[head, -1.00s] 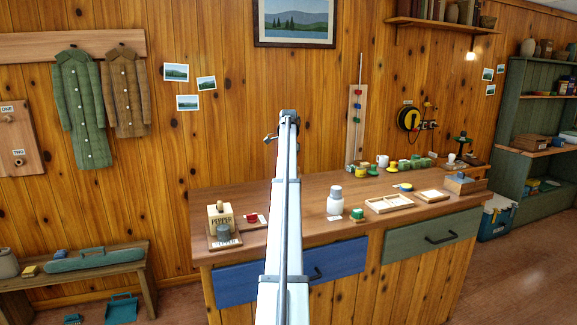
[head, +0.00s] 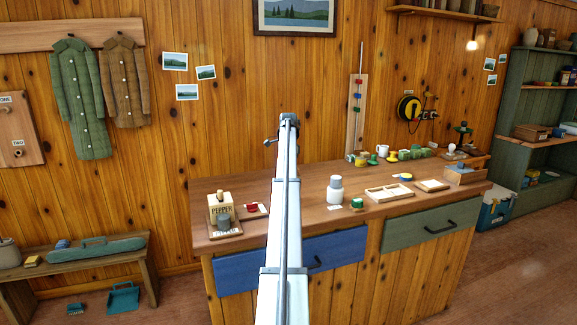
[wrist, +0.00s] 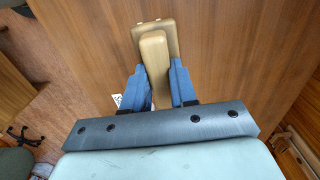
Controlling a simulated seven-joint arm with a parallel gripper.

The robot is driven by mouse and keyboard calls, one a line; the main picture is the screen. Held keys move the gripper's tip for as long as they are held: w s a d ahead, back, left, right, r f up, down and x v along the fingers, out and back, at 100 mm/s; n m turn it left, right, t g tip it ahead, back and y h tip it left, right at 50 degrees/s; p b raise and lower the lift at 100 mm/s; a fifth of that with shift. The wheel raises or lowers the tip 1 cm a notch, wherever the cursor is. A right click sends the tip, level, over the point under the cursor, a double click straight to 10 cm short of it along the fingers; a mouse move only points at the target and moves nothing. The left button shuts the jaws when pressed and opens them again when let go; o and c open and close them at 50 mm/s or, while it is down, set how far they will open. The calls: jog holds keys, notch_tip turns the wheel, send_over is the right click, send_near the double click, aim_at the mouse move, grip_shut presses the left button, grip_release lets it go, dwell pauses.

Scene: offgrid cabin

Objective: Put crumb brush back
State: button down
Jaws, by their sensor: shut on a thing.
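My gripper (wrist: 160,90) has blue fingers, seen in the wrist view. It is shut on a tan wooden piece (wrist: 152,55), which looks like the crumb brush's handle. A wider tan block (wrist: 168,27) shows just beyond it; I cannot tell whether it is part of the brush. A brown wooden surface lies below, and the height above it is unclear. A white tag (wrist: 117,100) shows beside the left finger. In the head view my arm points away over the counter (head: 310,232), and the jaws and the held piece cannot be made out.
The counter holds a pepper box (head: 219,207) at left, a white bottle (head: 335,191), a divided tray (head: 388,194) and several small cups at the back. A bench (head: 75,266) stands at left, with a teal dustpan (head: 122,298) on the floor. Green shelves (head: 530,120) stand at right.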

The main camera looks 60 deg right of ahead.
jog(key=shift+f, duration=3.45)
jog(key=shift+f, duration=0.3)
jog(key=c, duration=0.8)
grip_release()
jog(key=shift+r, duration=0.1)
notch_tip(320, 180, up, 14)
jog(key=shift+f, duration=0.15)
